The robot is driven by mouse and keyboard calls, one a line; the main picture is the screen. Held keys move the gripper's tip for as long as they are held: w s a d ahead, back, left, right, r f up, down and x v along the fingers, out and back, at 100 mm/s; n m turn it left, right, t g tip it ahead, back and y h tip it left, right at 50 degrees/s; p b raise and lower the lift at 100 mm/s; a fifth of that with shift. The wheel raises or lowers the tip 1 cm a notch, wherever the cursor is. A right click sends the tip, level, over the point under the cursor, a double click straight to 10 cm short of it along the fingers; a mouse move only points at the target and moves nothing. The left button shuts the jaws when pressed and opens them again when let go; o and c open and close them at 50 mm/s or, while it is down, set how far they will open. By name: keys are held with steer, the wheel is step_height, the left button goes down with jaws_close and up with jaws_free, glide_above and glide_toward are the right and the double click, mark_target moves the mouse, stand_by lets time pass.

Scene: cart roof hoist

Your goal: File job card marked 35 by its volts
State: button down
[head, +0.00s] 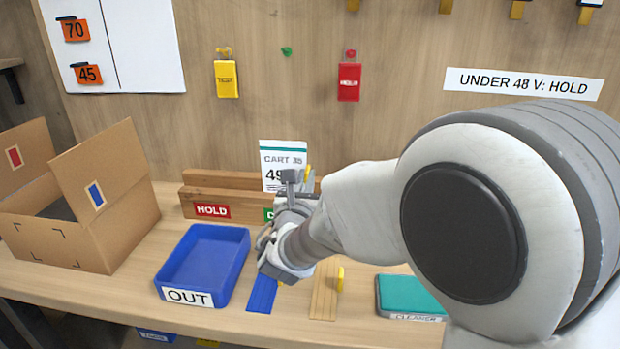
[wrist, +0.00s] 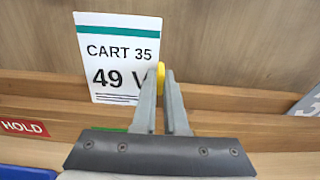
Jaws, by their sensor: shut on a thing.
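The job card (wrist: 120,55) is white with a teal band and reads CART 35, 49 V in the wrist view. It also shows in the head view (head: 283,158), upright before the back rail of the wooden rack (head: 210,178). My gripper (wrist: 166,82) is shut on the yellow tab (wrist: 160,73) at the card's right edge. The rack has a red HOLD label (head: 212,211) on the left and a green label (head: 268,214) to its right, mostly hidden by my gripper. I cannot tell whether the card's bottom edge touches the rack.
A wall sign (head: 523,84) reads UNDER 48 V: HOLD. A blue OUT tray (head: 238,262), a cardboard box (head: 110,225) and a teal-topped cleaner tin (head: 405,295) stand on the bench. Yellow (head: 227,80) and red (head: 348,84) tags hang on the wall.

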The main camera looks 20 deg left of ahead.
steer(key=shift+f+b, duration=0.7)
steer(key=shift+f, duration=0.05)
steer(key=shift+c, duration=2)
jaws_free()
steer(key=b+v, duration=0.1)
steer(key=v, duration=0.6)
steer(key=shift+s, duration=0.1)
